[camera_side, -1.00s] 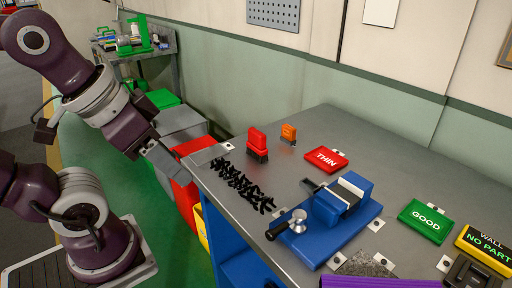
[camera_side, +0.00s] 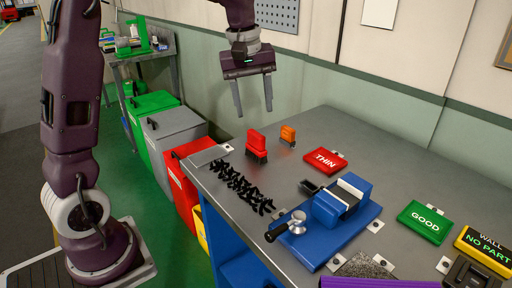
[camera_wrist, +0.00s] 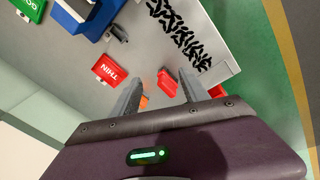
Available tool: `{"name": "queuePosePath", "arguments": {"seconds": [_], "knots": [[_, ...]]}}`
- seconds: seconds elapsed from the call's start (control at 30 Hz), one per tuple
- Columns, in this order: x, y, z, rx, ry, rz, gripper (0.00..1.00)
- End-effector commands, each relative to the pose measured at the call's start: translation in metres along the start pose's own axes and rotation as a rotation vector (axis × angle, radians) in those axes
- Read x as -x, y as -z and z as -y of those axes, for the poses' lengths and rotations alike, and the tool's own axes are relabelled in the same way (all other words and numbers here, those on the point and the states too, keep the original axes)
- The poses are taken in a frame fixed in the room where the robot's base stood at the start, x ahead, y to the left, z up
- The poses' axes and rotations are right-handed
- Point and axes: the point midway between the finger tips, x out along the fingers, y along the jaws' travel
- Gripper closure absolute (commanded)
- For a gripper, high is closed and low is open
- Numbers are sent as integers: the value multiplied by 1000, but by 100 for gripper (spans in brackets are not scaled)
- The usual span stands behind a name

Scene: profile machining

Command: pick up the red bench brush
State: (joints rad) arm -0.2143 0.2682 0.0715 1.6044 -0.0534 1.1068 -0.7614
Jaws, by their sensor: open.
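The red bench brush (camera_side: 257,142) stands upright on the grey bench near its far left edge, dark bristles down. In the wrist view the red brush (camera_wrist: 167,83) shows between and beyond my fingers. My gripper (camera_side: 254,112) is open and empty, pointing down, above and behind the brush in the side view, apart from it. The fingers also show in the wrist view (camera_wrist: 158,90). A small orange item (camera_side: 288,134) stands just right of the brush; in the wrist view it is partly hidden by a finger.
A pile of black shavings or bits (camera_side: 242,188) lies in front of the brush. A blue vise (camera_side: 335,215), a red THIN sign (camera_side: 326,160) and a green GOOD sign (camera_side: 425,220) are to the right. Coloured bins (camera_side: 180,165) stand left of the bench.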

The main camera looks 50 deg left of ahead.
Motion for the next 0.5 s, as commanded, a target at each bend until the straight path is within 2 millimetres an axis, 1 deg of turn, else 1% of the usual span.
{"name": "queuePosePath", "arguments": {"seconds": [0.03, 0.07, 0.1, 0.2, 0.3, 0.33, 0.5], "knots": [[-30, 28, -9, 116, 40, 23, 47], [-45, 42, -12, 184, 60, 32, 47], [-65, 59, -15, 266, 84, 41, 47], [-105, 87, -16, 416, 130, 54, 47], [-126, 98, -15, 492, 154, 59, 47], [-130, 100, -15, 503, 157, 60, 47], [-152, 99, -10, 512, 160, 61, 47]]}}
